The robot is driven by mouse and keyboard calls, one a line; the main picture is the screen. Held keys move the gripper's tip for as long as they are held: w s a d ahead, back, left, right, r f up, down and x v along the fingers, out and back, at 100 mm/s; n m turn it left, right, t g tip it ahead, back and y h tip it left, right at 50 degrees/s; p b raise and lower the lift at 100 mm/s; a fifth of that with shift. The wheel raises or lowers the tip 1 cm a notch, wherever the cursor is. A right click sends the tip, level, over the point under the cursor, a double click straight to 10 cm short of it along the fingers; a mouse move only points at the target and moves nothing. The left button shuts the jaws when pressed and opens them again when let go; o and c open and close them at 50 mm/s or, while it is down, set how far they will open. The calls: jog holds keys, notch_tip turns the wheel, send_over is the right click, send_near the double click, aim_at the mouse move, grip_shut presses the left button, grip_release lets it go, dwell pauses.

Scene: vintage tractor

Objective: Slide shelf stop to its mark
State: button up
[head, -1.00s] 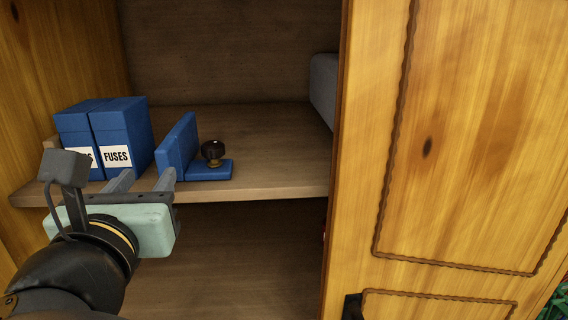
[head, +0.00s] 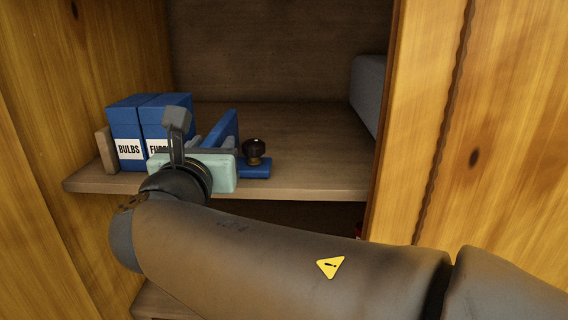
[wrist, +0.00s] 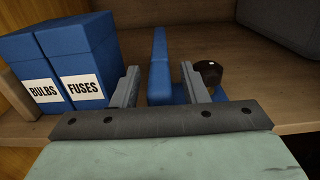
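The shelf stop (head: 222,133) is a blue bracket with an upright plate and a flat foot (head: 257,170) carrying a dark round knob (head: 254,150). It stands on the wooden shelf, right of the blue boxes. In the wrist view, its upright plate (wrist: 160,65) lies between the fingers of my gripper (wrist: 159,72), with the knob (wrist: 208,73) beyond the right finger. My gripper is open, with gaps visible on both sides of the plate. In the head view, my gripper's body covers part of the plate and the fuses box. I cannot make out a mark on the shelf.
Blue boxes labelled BULBS (head: 127,132) and FUSES (head: 166,117) stand close on the left, beside a small wooden block (head: 105,150). A grey object (head: 368,92) sits at the back right. Shelf between knob and grey object is clear. A wooden cabinet door (head: 430,120) stands right.

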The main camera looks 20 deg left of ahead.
grip_shut()
jog(key=shift+w+d+b, duration=0.55)
jog(key=shift+w+d, duration=0.05)
jog(key=shift+d, duration=1.45)
jog(key=shift+w+d+b, duration=0.55)
jog(key=shift+d, duration=1.5)
jog(key=shift+w+d+b, duration=0.55)
jog(key=shift+w+d, duration=0.05)
jog(key=shift+d, duration=1.45)
jog(key=shift+o, duration=0.4)
grip_release()
jog(key=shift+s, duration=0.1)
